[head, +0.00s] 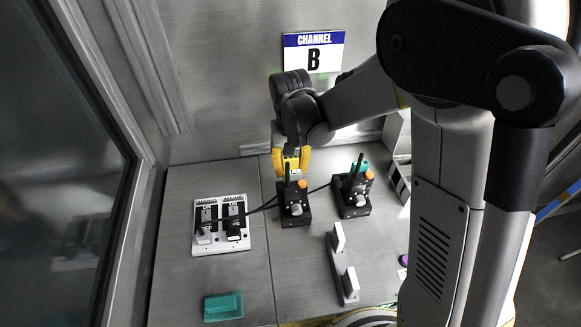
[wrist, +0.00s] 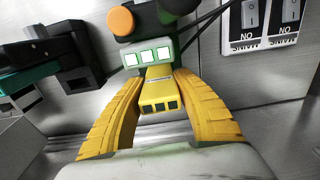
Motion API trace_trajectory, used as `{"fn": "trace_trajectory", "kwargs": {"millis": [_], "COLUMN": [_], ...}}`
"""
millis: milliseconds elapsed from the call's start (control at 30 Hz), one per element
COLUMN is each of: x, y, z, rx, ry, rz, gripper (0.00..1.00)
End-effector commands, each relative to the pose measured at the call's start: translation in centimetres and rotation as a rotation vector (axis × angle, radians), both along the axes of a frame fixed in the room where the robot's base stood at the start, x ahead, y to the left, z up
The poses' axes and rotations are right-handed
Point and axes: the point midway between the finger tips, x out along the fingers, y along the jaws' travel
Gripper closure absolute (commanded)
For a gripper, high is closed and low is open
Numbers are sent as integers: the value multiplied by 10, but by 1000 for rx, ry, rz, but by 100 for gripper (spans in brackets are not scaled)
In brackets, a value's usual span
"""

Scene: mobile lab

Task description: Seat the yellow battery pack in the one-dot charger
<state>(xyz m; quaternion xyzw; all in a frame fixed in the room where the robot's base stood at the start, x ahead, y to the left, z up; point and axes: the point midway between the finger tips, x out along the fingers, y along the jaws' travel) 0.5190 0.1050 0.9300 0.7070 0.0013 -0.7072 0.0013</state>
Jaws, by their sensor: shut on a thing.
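My gripper (wrist: 158,78) has yellow ribbed fingers, shut on the yellow battery pack (wrist: 160,96), which shows dark squares on its near end. I cannot tell which is the one-dot charger; no dot marks are readable.
A white switch panel (head: 221,246) is at the left, with cables running to the devices. A teal block (head: 223,306) lies at the front. A grey rack with white blocks (head: 343,268) stands at front right. A "Channel B" sign (head: 314,52) hangs on the back wall.

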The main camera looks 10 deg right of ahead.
Motion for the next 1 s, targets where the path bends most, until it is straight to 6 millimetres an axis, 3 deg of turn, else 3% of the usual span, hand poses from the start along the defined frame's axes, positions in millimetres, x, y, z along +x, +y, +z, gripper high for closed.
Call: {"fn": "trace_trajectory", "kwargs": {"millis": [267,300,333,733,1000], "x": [0,0,0,0,0], "y": [0,0,0,0,0], "z": [-8,-7,-6,1,54], "rx": [0,0,0,0,0], "ry": [0,0,0,0,0], "rz": [0,0,0,0,0], "gripper": [100,52,43,42,42]}}
